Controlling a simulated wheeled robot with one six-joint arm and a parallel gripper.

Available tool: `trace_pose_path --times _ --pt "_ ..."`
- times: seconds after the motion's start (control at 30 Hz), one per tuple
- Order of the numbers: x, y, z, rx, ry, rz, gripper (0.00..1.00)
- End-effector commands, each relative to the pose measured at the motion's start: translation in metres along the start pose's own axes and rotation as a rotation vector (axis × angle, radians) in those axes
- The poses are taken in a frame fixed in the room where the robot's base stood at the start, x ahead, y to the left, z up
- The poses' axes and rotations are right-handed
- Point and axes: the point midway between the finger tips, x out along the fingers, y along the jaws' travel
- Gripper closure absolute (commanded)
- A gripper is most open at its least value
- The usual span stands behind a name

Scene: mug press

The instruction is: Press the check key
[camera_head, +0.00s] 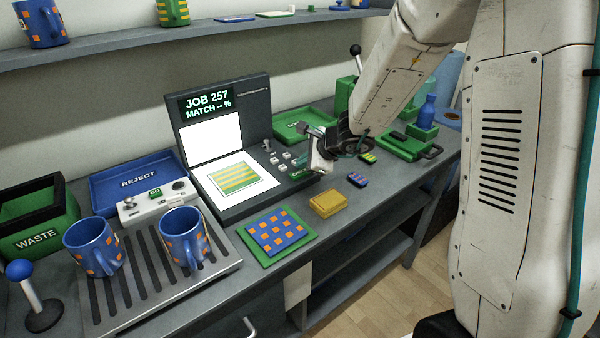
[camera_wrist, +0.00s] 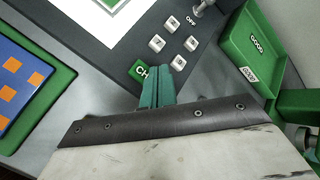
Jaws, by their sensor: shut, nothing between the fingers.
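The check key (camera_wrist: 138,70) is a green key with white letters in the wrist view, of which "CH" shows; my fingers hide the rest. It sits on the dark grey console (camera_head: 248,108), next to several small white keys (camera_wrist: 180,64). My gripper (camera_wrist: 159,70) is shut and empty, its teal fingertips together at the right part of the key. I cannot tell whether they touch it or hover just above. In the head view my gripper (camera_head: 309,162) is over the console's right front corner. The console screen reads "JOB 257 MATCH -- %".
A sheet with a green-yellow striped pattern (camera_head: 234,180) lies on the console. A green GOOD tray (camera_head: 290,122) is behind. Two blue mugs (camera_head: 95,246) stand on a grate at left. A blue-orange tile (camera_head: 275,230) and yellow block (camera_head: 327,204) lie in front.

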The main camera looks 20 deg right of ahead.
Motion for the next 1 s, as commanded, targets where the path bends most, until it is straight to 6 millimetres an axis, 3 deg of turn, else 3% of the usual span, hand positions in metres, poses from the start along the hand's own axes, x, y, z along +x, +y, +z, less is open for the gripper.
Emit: trace_pose_path --times 1.0 --pt "0.0058 0.0044 -0.0042 0.0 0.0 0.0 1.0"
